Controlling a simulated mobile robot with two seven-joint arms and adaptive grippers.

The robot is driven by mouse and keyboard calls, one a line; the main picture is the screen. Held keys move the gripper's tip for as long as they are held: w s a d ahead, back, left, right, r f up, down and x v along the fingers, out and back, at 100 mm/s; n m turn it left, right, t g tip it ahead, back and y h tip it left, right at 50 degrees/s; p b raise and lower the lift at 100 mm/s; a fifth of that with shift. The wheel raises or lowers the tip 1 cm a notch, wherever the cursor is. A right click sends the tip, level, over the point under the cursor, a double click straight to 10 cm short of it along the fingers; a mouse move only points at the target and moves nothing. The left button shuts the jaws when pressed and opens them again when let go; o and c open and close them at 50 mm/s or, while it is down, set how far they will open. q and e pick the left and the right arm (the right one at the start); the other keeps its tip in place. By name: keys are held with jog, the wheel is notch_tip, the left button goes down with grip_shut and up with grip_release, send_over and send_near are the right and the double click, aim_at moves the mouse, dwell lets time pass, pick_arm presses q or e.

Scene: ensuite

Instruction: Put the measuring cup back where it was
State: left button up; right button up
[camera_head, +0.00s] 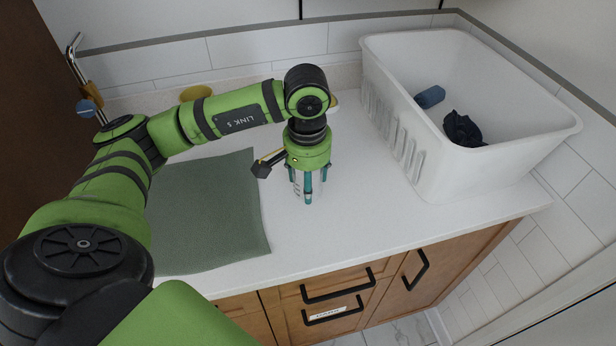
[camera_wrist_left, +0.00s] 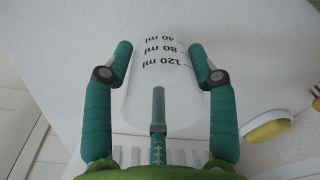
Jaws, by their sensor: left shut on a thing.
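The measuring cup is clear with black millilitre marks; it fills the middle of the left wrist view (camera_wrist_left: 160,75). My left gripper (camera_wrist_left: 160,62) is shut on it, with a teal finger on each side of its wall. In the head view my left gripper (camera_head: 308,192) points straight down over the white counter, right of the green mat, and the cup is mostly hidden between its fingers. I cannot tell whether the cup's base touches the counter. My right gripper is not in view.
A white basket (camera_head: 400,130) holding a blue roll (camera_head: 430,97) and a dark cloth (camera_head: 462,129) stands at the right. A green mat (camera_head: 215,215) lies at the left. A yellow item (camera_head: 195,93) is near the back wall. Counter in front of the basket is clear.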

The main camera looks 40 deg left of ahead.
pick_arm(q)
jog(key=shift+f, duration=0.15)
jog(key=o, duration=1.2)
jog(key=shift+r, duration=0.3)
jog(key=shift+s+d+r+b, duration=0.1)
jog(key=shift+r+b, duration=0.05)
jog(key=shift+r, duration=1.8)
jog(key=shift+s+r+b, duration=0.1)
jog(key=shift+r+b, duration=0.1)
jog(key=shift+r, duration=1.8)
jog(key=shift+s+d+r+b, duration=0.1)
jog(key=shift+r+b, duration=0.05)
jog(key=shift+r, duration=1.8)
